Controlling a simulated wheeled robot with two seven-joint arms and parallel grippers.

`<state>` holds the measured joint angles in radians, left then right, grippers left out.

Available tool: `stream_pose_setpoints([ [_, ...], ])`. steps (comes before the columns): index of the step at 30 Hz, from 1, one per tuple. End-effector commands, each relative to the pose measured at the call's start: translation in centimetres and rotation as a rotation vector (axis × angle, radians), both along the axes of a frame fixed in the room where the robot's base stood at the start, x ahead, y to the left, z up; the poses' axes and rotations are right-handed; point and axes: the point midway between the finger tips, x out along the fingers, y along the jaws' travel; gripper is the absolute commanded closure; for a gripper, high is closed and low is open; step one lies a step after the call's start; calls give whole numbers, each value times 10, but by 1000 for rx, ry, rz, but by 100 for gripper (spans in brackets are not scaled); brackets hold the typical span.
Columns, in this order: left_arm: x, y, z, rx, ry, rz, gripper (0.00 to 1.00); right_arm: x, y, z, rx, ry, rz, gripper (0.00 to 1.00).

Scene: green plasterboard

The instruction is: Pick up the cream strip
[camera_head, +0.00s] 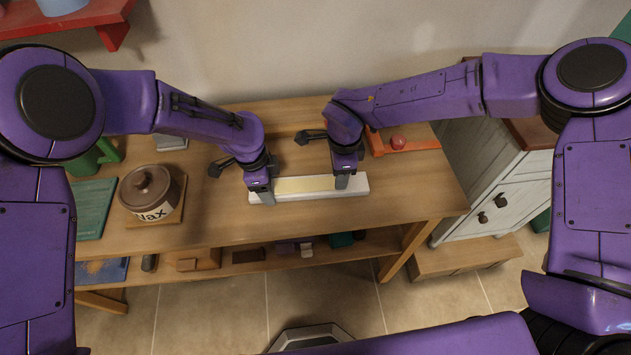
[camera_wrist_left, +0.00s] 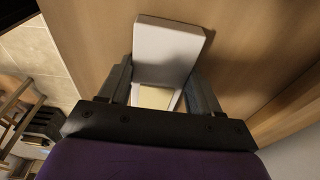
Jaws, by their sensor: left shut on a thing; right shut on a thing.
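The cream strip (camera_head: 303,186) is a long pale bar with white ends and a cream middle, lying left to right at the wooden table's middle. My left gripper (camera_head: 262,192) is shut on it near its left end. My right gripper (camera_head: 343,181) is shut on it nearer its right end. In the left wrist view, the strip's white end (camera_wrist_left: 168,52) sticks out past my left gripper (camera_wrist_left: 162,92), whose fingers stand on either side of it. I cannot tell whether the strip touches the table.
The wooden table (camera_head: 400,205) is bare in front of the strip. A brown wax pot (camera_head: 148,190) stands at left beside a green board (camera_head: 93,207). An orange-red tool with a round knob (camera_head: 398,142) lies behind right. A white cabinet (camera_head: 490,185) stands to the right.

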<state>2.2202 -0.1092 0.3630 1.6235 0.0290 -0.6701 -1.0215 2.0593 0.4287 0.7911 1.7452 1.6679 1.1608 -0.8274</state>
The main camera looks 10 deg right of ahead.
Motion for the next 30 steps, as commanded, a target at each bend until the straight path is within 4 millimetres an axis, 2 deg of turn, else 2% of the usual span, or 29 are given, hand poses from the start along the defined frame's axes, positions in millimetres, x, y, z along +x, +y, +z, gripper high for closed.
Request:
stream_pose_setpoints([
  [7, 0, 0, 0, 0, 0, 1, 78, 0, 0, 5, 0, -1, -1, 96],
  [14, 0, 0, 0, 0, 0, 0, 78, 1, 0, 39, 2, -3, -1, 96],
  [20, 0, 0, 0, 0, 0, 0, 78, -47, 0, 36, 1, 3, 3, 96],
  [30, 0, 0, 0, 0, 1, 0, 78, -148, 0, 36, 1, 1, 4, 96],
])
